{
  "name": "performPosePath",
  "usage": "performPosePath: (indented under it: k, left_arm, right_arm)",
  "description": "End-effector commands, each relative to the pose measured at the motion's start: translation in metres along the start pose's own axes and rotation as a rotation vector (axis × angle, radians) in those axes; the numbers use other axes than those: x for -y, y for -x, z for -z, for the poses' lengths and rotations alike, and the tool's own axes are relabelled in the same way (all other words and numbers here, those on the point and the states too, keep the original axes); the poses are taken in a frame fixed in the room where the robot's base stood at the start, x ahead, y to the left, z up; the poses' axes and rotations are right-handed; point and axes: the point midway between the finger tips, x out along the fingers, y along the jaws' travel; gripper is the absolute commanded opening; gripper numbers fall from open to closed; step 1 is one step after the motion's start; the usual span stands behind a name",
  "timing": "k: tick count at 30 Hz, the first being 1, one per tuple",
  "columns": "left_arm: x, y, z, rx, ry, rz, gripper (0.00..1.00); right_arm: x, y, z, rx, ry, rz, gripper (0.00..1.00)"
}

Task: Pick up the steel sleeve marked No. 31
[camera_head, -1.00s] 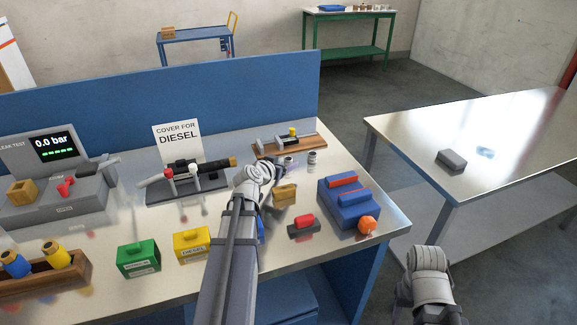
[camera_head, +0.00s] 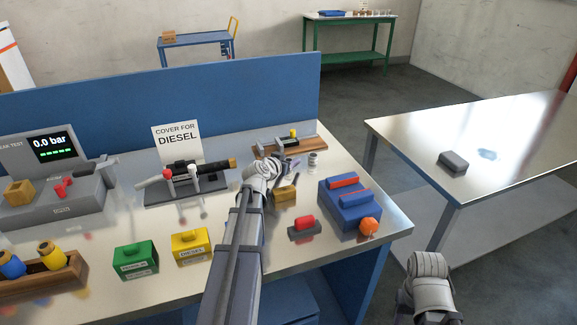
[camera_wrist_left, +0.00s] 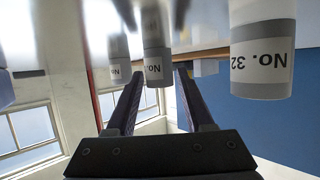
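In the left wrist view, which is upside down, a steel sleeve marked No. 32 (camera_wrist_left: 262,65) stands at the right, outside the fingers. A second labelled sleeve (camera_wrist_left: 156,65) shows between the fingertips, farther off; its label begins "No." but I cannot read the number. A third sleeve (camera_wrist_left: 119,68) is at the left, partly hidden by a finger. My left gripper (camera_wrist_left: 160,72) is open, with nothing visibly clamped. In the head view a small sleeve (camera_head: 313,158) stands just beyond my left gripper (camera_head: 290,169). My right gripper is out of view; only its arm shows.
A wooden-based fixture (camera_head: 300,147) stands behind the sleeves. A brass-coloured block (camera_head: 285,193), a red-topped block (camera_head: 304,228) and a blue box (camera_head: 350,210) are near the gripper. Yellow (camera_head: 191,245) and green (camera_head: 136,259) boxes are at the front. The blue panel (camera_head: 170,95) bounds the back.

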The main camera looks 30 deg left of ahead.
Motion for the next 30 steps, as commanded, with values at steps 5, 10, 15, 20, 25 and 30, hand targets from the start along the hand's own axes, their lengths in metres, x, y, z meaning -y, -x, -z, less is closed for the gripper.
performPosePath:
  k: [5, 10, 15, 20, 25, 30]
  left_arm:
    - [0.0002, 0.0001, -0.0001, 0.000, 0.000, 0.000, 0.32]
    - [0.0002, 0.0002, -0.0001, 0.000, 0.000, 0.000, 0.12]
    - [0.0002, 0.0002, -0.0001, 0.000, 0.000, 0.000, 0.00]
    - [0.0003, 0.0002, -0.0001, 0.000, 0.000, 0.000, 0.00]
    - [0.0003, 0.0002, 0.0001, 0.000, 0.000, 0.000, 0.00]
    - [0.0002, 0.0023, 0.0051, 0.000, 0.000, 0.000, 0.00]
  right_arm:
    - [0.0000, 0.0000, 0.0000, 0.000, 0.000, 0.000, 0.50]
    - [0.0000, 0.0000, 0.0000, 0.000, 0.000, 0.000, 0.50]
    - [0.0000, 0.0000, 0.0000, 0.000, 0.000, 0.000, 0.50]
    - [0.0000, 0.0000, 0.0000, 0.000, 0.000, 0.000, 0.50]
    - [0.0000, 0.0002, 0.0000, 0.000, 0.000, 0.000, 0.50]
    - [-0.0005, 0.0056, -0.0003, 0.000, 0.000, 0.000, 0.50]
